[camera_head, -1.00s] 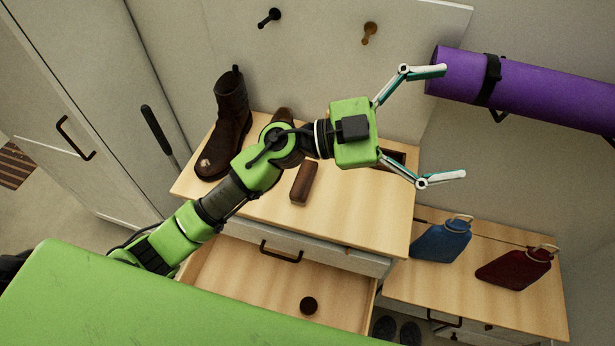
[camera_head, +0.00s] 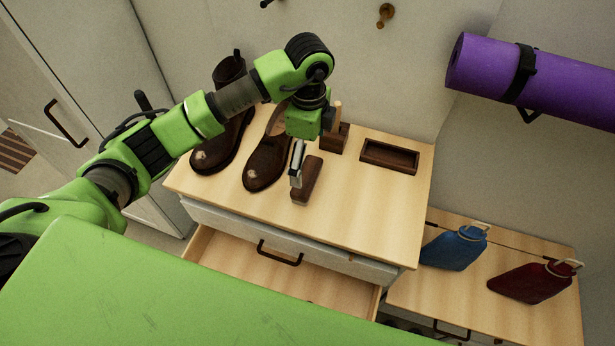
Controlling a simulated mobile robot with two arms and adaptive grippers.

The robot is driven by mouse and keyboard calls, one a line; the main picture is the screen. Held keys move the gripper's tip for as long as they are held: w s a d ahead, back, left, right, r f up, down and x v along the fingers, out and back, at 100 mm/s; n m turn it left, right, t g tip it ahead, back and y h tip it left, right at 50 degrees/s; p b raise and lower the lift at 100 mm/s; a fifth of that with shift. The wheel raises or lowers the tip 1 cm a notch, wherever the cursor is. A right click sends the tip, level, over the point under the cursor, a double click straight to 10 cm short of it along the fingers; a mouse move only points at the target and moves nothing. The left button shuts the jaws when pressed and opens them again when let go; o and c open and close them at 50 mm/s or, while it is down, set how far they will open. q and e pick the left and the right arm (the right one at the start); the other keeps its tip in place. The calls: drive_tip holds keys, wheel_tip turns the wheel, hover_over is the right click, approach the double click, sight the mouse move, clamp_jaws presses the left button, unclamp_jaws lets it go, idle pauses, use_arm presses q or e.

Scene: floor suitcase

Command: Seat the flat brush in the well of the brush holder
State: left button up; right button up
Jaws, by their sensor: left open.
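The flat brush (camera_head: 311,180), a dark brown block, lies on the light wooden cabinet top, right of the brown shoes. The brush holder, seen as a dark rectangular tray with an open, empty-looking well (camera_head: 389,168), sits further right and back on the same top. My left gripper (camera_head: 297,176) points down at the flat brush, its light fingers at the brush's left side in the picture. It is open; one finger largely hides the other, and I cannot tell whether they touch the brush. My right gripper is not in view.
Brown shoes (camera_head: 264,165) stand close left of the gripper. A dark block with a pale upright post (camera_head: 333,139) stands behind the brush. The drawer (camera_head: 300,276) below is open. A purple rolled mat (camera_head: 560,85) hangs at right. The top's front right is clear.

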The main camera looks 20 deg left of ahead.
sight(307, 175)
use_arm(q)
wheel_tip(307, 175, down, 4)
drive_tip(key=shift+r, duration=0.1)
wheel_tip(307, 175, down, 5)
drive_tip(key=shift+a+r+p, duration=0.15)
drive_tip(key=shift+r+p, duration=0.05)
drive_tip(key=shift+p, duration=0.95)
drive_tip(key=shift+f, duration=0.45)
drive_tip(key=c, duration=1)
drive_tip(key=shift+c, duration=0.2)
drive_tip(key=shift+r, duration=0.15)
